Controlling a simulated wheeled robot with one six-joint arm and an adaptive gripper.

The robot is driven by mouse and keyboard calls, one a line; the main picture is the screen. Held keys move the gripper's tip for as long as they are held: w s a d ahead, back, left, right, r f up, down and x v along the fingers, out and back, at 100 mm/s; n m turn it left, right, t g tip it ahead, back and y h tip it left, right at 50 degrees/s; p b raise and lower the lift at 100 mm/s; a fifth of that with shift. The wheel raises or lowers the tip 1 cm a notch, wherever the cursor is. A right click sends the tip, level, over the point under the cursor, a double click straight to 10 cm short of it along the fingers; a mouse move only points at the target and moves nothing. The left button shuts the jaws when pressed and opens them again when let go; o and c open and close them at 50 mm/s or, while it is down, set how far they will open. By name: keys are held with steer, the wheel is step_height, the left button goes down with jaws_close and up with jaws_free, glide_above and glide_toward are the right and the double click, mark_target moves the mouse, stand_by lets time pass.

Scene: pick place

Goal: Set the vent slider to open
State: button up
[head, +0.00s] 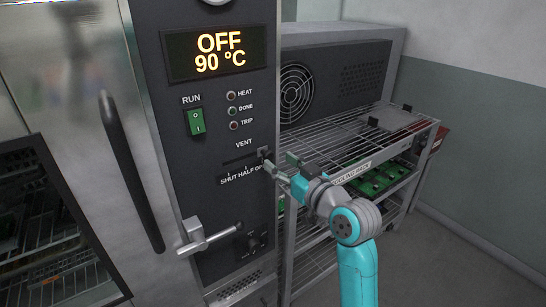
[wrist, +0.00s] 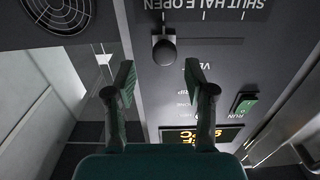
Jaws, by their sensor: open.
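The vent slider knob (head: 263,152) is a small dark knob at the right end of its slot (head: 238,160) on the dark control panel, by the OPEN end of the SHUT, HALF, OPEN scale. In the wrist view, which is upside down, the round knob (wrist: 164,48) lines up with the OPEN mark, and the slot runs away to its right. My gripper (head: 280,165) is open and empty, just right of and below the knob. In the wrist view its two fingers (wrist: 160,78) stand apart, with the knob showing beyond the gap, seemingly untouched.
The panel also has a green RUN switch (head: 196,121), a display (head: 216,53) reading OFF 90 °C, and a door latch handle (head: 208,235) below. A wire cooling rack (head: 385,145) with green items stands right, close behind my arm.

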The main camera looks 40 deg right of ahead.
steer(key=s, duration=0.7)
stand_by(0.4)
steer(key=s+a+f+m+g+h, duration=0.1)
steer(key=s+a+f, duration=0.25)
steer(key=f, duration=0.35)
steer(key=s+a+f+m, duration=0.1)
steer(key=s+a+f, duration=0.25)
steer(key=f, duration=0.35)
steer(key=s+a+f+m+g+h, duration=0.1)
steer(key=s+a+f, duration=0.1)
steer(key=s+f, duration=0.4)
steer(key=s+a+f+n, duration=0.1)
steer(key=s+a+f, duration=0.1)
steer(key=s, duration=0.5)
steer(key=s+a+f+n+y, duration=0.1)
steer(key=s+a, duration=0.2)
steer(key=s, duration=0.5)
steer(key=s+a+f+n+g+y, duration=0.1)
steer(key=s+a+f, duration=0.1)
steer(key=s, duration=0.6)
steer(key=shift+a+f, duration=0.3)
steer(key=shift+f, duration=0.05)
